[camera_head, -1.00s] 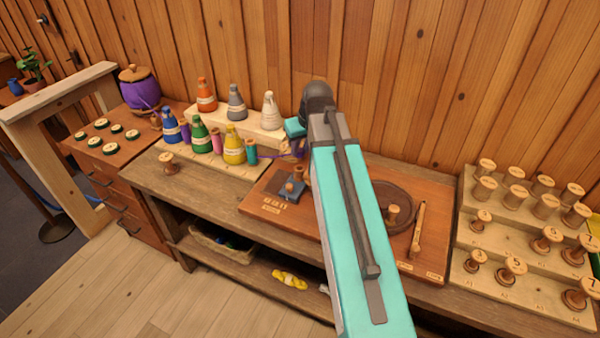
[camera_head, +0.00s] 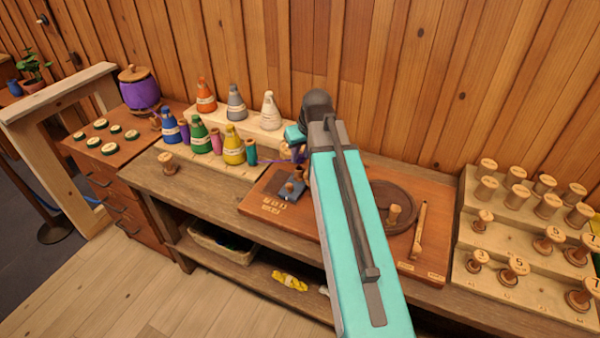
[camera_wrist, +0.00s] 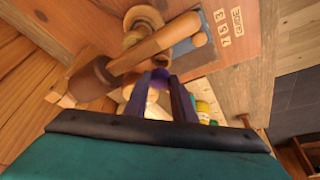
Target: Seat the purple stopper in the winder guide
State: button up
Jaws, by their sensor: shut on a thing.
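My gripper shows in the wrist view (camera_wrist: 160,92), with its two dark fingers close together on a small purple piece, the purple stopper (camera_wrist: 154,90); much of it is hidden between the fingers. In the head view the gripper is mostly hidden behind my teal arm. In the wrist view a wooden bar with a rounded end (camera_wrist: 165,40) crosses just beyond the fingertips, over the board. It looks like part of the winder guide, but I cannot tell surely. The stopper appears close to it; I cannot tell whether they touch.
The brown winder board (camera_head: 262,212) carries a blue-grey block (camera_head: 290,190), number tiles (camera_head: 272,206) and a round wheel (camera_head: 385,200). Thread cones (camera_head: 233,150) stand on a stepped rack at left. Wooden spools (camera_head: 513,270) fill a rack at right. A plank wall stands behind.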

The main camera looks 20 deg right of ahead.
aim_at(302, 159)
jog(key=shift+f+b, duration=0.65)
jog(key=shift+f, duration=0.8)
jog(key=o, duration=1.1)
jog(key=shift+o, duration=0.2)
jog(key=shift+d, duration=0.1)
jog(key=shift+o, duration=0.8)
jog(key=shift+s+r+p, duration=0.15)
jog(key=shift+r+p, duration=1.25)
jog(key=shift+r, duration=0.45)
jog(key=shift+r+p, duration=1.85)
jog(key=shift+r, duration=0.8)
notch_tip(302, 159, up, 9)
jog(key=p, duration=0.9)
jog(key=shift+r, duration=0.15)
